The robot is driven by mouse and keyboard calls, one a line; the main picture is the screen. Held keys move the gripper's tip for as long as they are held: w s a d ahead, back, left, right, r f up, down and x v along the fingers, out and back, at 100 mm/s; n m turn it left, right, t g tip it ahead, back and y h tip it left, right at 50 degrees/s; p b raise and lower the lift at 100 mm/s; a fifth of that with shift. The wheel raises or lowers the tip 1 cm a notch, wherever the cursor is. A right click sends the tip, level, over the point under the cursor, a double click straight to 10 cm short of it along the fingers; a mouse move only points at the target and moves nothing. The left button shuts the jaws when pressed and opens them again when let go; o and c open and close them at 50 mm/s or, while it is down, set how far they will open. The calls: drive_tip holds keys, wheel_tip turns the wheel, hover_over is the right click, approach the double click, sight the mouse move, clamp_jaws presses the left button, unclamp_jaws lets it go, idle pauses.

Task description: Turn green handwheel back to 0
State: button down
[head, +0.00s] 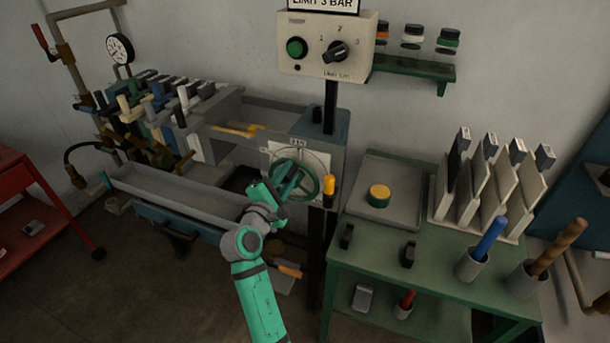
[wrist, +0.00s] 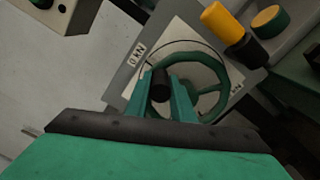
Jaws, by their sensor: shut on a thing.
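The green handwheel (head: 316,184) is mounted on a white dial plate (head: 283,150) on the grey machine, left of the green table. In the wrist view the handwheel (wrist: 213,71) shows behind my fingers, with a "0 kN" mark on its plate (wrist: 136,57). My gripper (head: 285,185) is at the left side of the wheel. In the wrist view my gripper (wrist: 168,88) has its two teal fingers closed around a black knob (wrist: 160,86) at the wheel's rim. The fingers hide part of the rim, and I cannot read the wheel's setting.
A control box (head: 325,48) hangs above. The green table (head: 385,240) with a tray, upright boards and cups is at right. A long trough (head: 165,198) is at left.

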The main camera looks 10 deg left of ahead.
drive_tip(key=shift+r, duration=0.1)
idle(0.4)
drive_tip(key=c, duration=1.5)
unclamp_jaws()
drive_tip(key=shift+c, duration=0.2)
drive_tip(key=s+a, duration=0.1)
drive_tip(key=s, duration=0.9)
drive_tip(key=shift+s+a, duration=0.3)
drive_tip(key=shift+s, duration=0.05)
